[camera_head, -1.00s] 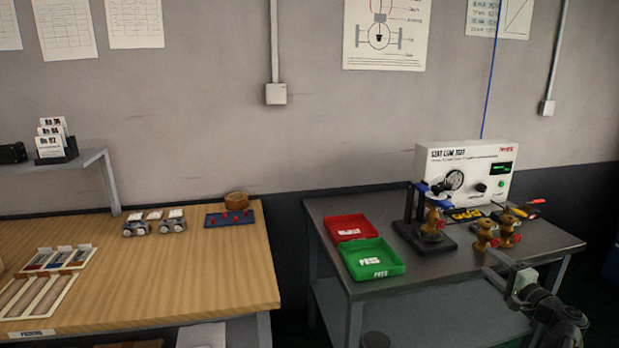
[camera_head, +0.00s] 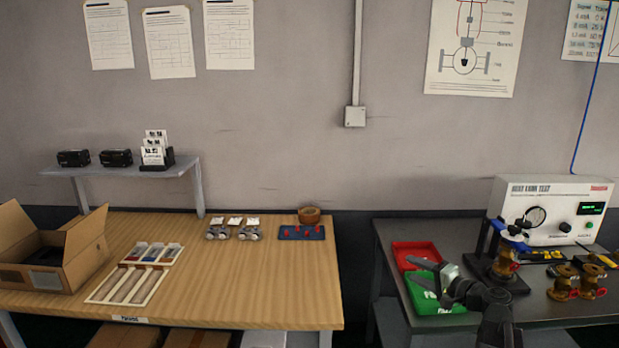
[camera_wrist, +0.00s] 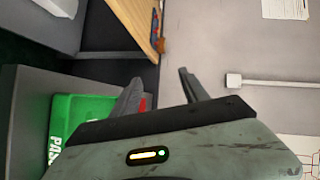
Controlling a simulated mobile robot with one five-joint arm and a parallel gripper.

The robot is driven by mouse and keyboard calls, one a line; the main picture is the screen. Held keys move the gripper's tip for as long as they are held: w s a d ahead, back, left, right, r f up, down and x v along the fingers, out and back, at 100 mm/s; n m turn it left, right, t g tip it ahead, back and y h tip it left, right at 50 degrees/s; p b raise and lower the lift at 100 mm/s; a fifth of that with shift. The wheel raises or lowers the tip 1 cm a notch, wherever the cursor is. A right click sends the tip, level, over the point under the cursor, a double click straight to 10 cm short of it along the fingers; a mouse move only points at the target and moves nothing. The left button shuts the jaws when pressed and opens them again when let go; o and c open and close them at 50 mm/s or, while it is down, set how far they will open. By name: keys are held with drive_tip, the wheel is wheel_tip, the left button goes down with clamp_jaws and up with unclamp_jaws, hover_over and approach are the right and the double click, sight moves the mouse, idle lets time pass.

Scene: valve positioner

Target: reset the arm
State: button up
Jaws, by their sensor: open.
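My gripper (camera_head: 436,277) is at the right of the head view, above the green tray and the metal bench. Its jaws are apart with nothing between them. In the wrist view the two fingers (camera_wrist: 160,90) also stand apart and empty, and the picture is turned on its side. My arm hides part of the green tray (camera_head: 421,298).
A red tray (camera_head: 414,250) lies behind the green one. A test unit (camera_head: 560,200) and several brass valves (camera_head: 563,283) stand at the right. The wooden bench (camera_head: 250,290) holds an open carton (camera_head: 80,260), a blue pegboard (camera_head: 300,232) and small parts.

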drive_tip(key=s+a+f+n+g+p, duration=0.1)
drive_tip(key=s+a+n+g+p, duration=0.15)
drive_tip(key=a, duration=0.65)
drive_tip(key=s+a+f+n+g+p, duration=0.1)
drive_tip(key=a+n+g+p, duration=0.15)
drive_tip(key=a, duration=0.65)
drive_tip(key=s+a+f+n+g+p, duration=0.1)
drive_tip(key=s+a+n+g+p, duration=0.2)
drive_tip(key=a, duration=0.6)
drive_tip(key=s+a+f+n+g+h, duration=0.2)
drive_tip(key=s+f+g+h, duration=0.15)
drive_tip(key=s, duration=0.25)
drive_tip(key=s+d+f+g+h, duration=0.2)
drive_tip(key=s+d+f+h, duration=0.1)
drive_tip(key=d, duration=0.7)
drive_tip(key=shift+s+h, duration=0.55)
drive_tip(key=shift+s, duration=0.4)
